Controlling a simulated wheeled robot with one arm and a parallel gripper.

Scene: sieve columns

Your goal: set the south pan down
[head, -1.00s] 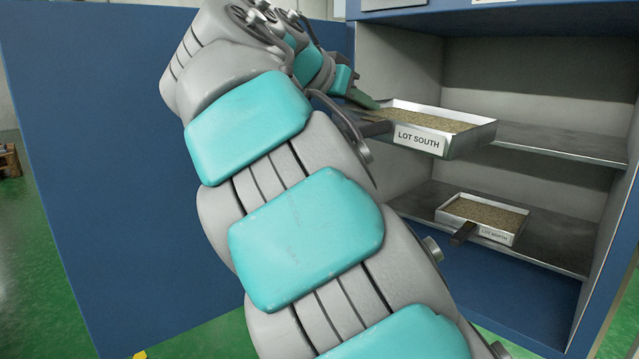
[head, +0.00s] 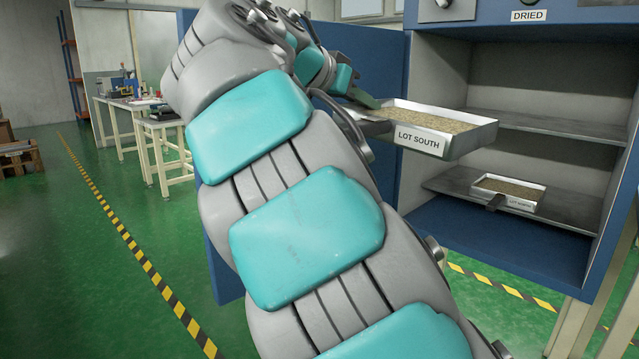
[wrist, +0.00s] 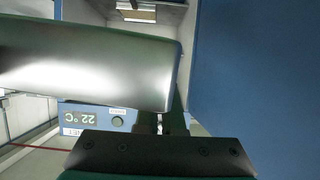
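In the wrist view, my gripper (wrist: 168,125) points forward, with the pan's shiny metal side (wrist: 85,65) filling the upper left.
The blue cabinet (head: 620,200) has a DRIED sign (head: 528,16). Its upper shelf (head: 560,128) is bare where visible. A second pan (head: 487,190) stands on the lower shelf (head: 565,212), its label hard to read. A blue panel (head: 390,180) stands behind my arm. Worktables (head: 165,125) are at far left.

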